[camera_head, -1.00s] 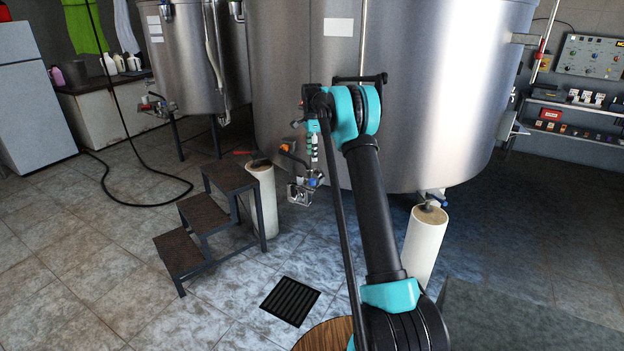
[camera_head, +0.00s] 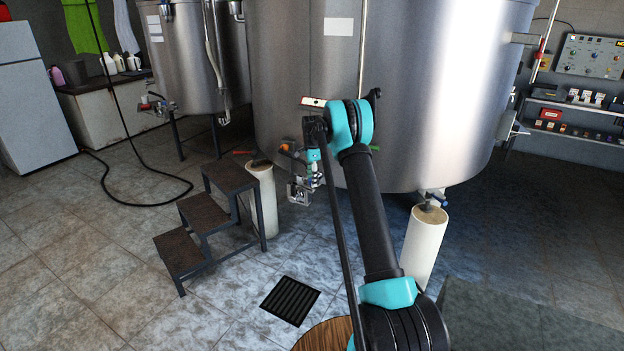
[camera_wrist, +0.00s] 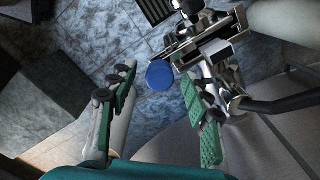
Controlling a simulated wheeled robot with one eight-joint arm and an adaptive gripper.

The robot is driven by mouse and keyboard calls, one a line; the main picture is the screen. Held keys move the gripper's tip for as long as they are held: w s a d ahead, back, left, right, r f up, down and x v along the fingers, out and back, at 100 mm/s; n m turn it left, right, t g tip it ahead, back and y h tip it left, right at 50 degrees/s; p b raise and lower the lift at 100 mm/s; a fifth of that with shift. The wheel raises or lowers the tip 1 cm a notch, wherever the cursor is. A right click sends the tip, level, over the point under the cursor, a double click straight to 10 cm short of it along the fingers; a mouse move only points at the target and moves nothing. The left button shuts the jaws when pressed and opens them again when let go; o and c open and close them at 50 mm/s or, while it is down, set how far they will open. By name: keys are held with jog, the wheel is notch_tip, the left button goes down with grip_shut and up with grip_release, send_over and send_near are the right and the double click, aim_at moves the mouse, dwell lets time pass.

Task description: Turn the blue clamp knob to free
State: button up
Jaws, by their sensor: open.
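The round blue clamp knob (camera_wrist: 160,74) shows in the wrist view, its face towards the camera, beside a metal clamp fitting (camera_wrist: 215,45). My gripper (camera_wrist: 157,88) is open. One finger stands to the left of the knob and the other, with a green ribbed pad, to the right. The knob shows beyond and between the fingertips, with a visible gap on the left. Whether the right finger touches it I cannot tell. In the head view my gripper (camera_head: 312,160) is small and partly hidden by my arm, above the metal fitting (camera_head: 299,193) low by the tank.
The large steel tank (camera_head: 440,110) stands close behind my arm. A dark step stool (camera_head: 205,210) and a pale cylindrical foot (camera_head: 261,200) stand left of the fitting. Another foot (camera_head: 424,245) is at right. In the wrist view, a dark handle (camera_wrist: 285,102) juts from the right.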

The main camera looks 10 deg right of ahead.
grip_shut()
jog(key=shift+n, duration=0.3)
jog(key=n, duration=0.3)
jog(key=shift+n, duration=0.3)
jog(key=n, duration=1.3)
jog(key=shift+n, duration=0.3)
